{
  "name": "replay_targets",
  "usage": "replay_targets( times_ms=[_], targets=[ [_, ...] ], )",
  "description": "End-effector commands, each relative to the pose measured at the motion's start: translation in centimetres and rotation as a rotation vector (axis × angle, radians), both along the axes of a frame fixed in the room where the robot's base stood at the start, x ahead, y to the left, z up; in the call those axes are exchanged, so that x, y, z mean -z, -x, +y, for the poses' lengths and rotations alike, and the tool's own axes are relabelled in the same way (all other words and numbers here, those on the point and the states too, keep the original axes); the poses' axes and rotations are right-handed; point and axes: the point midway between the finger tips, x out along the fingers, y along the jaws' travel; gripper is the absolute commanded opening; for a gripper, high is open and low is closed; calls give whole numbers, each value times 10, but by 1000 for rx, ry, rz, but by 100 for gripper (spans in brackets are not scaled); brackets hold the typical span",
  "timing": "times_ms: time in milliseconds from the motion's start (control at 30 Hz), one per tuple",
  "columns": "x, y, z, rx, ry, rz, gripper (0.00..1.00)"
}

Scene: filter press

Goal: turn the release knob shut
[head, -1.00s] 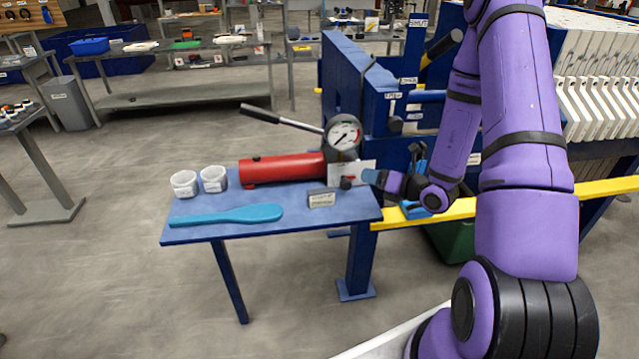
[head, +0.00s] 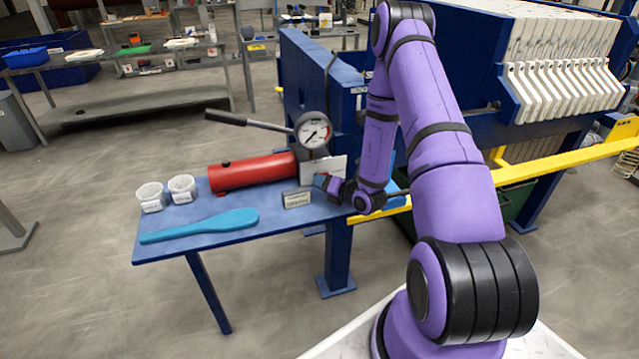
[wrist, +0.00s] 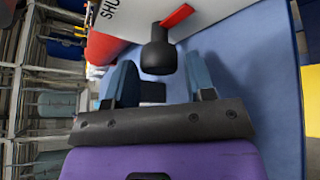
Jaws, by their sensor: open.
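The release knob (wrist: 158,52) is black and stands out from a white plate (wrist: 135,18) with a red pointer (wrist: 177,15) at its base. Part of the word "SHUT" shows on the plate, left of the knob. The plate also shows in the head view (head: 335,168), beside the red pump cylinder (head: 252,172); there my gripper hides the knob. My gripper (wrist: 160,80) is open, with one blue finger on each side. The knob's end lies between the fingertips in the wrist view, with gaps on both sides. I see no contact.
The blue table holds two white cups (head: 181,188), a teal paddle (head: 200,226) and a small label block (head: 297,198). A gauge (head: 313,130) and a lever (head: 245,123) rise behind the plate. The blue press frame and a yellow rail (head: 520,173) stand to the right.

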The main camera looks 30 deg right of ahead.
Motion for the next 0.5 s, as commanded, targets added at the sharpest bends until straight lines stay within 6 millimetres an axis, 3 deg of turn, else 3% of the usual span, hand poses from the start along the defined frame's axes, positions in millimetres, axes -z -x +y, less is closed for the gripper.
replay_targets(
  times_ms=[200, 500],
  targets=[
    [6, -20, 4, -2, 1, 0, 49],
    [7, -24, 4, -1, 0, -1, 49]
  ],
)
